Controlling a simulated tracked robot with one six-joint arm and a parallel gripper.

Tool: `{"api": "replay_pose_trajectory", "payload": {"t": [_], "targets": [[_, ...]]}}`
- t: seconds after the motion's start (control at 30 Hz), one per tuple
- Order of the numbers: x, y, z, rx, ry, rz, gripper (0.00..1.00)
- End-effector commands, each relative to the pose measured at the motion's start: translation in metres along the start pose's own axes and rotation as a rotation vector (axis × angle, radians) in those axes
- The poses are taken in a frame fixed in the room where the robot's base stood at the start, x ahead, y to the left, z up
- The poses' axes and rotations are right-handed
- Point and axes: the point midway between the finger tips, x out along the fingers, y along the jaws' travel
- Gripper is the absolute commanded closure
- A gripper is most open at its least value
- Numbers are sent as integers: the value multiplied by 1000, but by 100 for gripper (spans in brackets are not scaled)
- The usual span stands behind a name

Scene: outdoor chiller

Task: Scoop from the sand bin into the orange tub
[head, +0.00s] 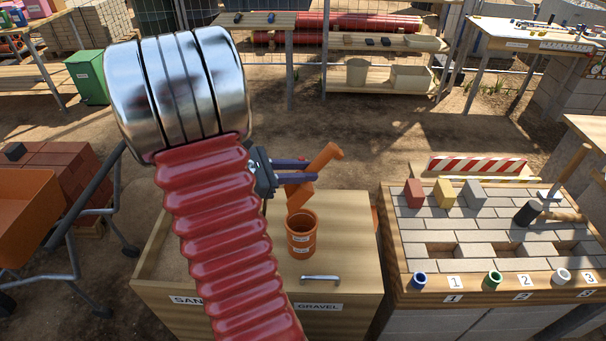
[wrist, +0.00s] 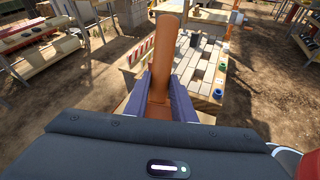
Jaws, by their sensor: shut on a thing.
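My gripper (head: 296,172) is shut on an orange scoop (head: 324,160), which is tilted, above and behind the orange tub. In the wrist view the scoop (wrist: 168,50) rises between my two dark fingers (wrist: 164,95). I cannot tell whether the scoop holds sand. The orange tub (head: 302,239) stands upright on the wooden lid marked GRAVEL; its inside looks dark. It does not show in the wrist view. The sand bin (head: 160,294) is the open left part of the wooden box, with its sand (head: 170,255) partly hidden by my red arm.
The closed gravel lid (head: 350,270) has a metal handle (head: 320,278) in front of the tub. A paver table (head: 480,262) with blocks, a mallet and small cups stands to the right. A wheelbarrow (head: 40,215) and red bricks (head: 70,172) are at the left. Bare ground lies behind.

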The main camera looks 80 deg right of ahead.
Motion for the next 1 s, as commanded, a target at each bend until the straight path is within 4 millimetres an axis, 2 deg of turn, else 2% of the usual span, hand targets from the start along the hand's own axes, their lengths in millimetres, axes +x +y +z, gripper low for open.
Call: {"api": "replay_pose_trajectory", "payload": {"t": [0.7, 1.0], "targets": [[-13, 6, 38, 102, 376, -29, 100], [-14, 7, 40, 106, 411, -30, 100]]}}
